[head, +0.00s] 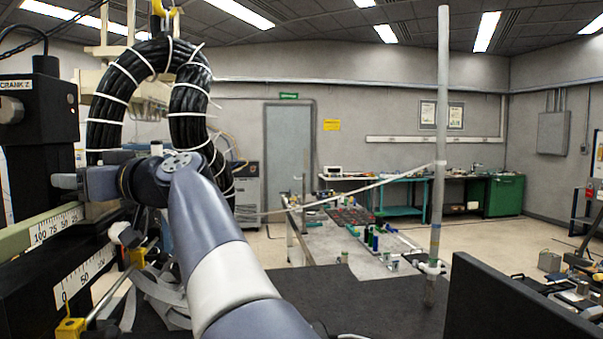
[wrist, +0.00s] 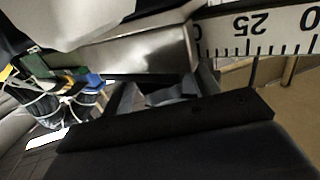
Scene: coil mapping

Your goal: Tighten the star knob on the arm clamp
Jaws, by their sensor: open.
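In the wrist view, my gripper (wrist: 165,88) shows as a dark crossbar with two short dark fingers standing apart, open. A dark, lobed-looking piece (wrist: 168,97) sits between the fingers; it may be the star knob, but its shape is too dim to be sure. I cannot tell whether the fingers touch it. Just beyond is a smooth grey metal block (wrist: 140,50), probably part of the arm clamp, beside a white scale (wrist: 255,32). In the head view, my arm reaches to the left toward the green scaled beam (head: 40,232); the gripper's fingers and the knob cannot be made out there.
A black machine column (head: 42,120) stands at the left, with a lower scale (head: 85,277) under the beam. A thick black cable bundle (head: 105,100) arches behind my arm. An upright grey pole (head: 440,130) and a black panel (head: 500,310) are at the right.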

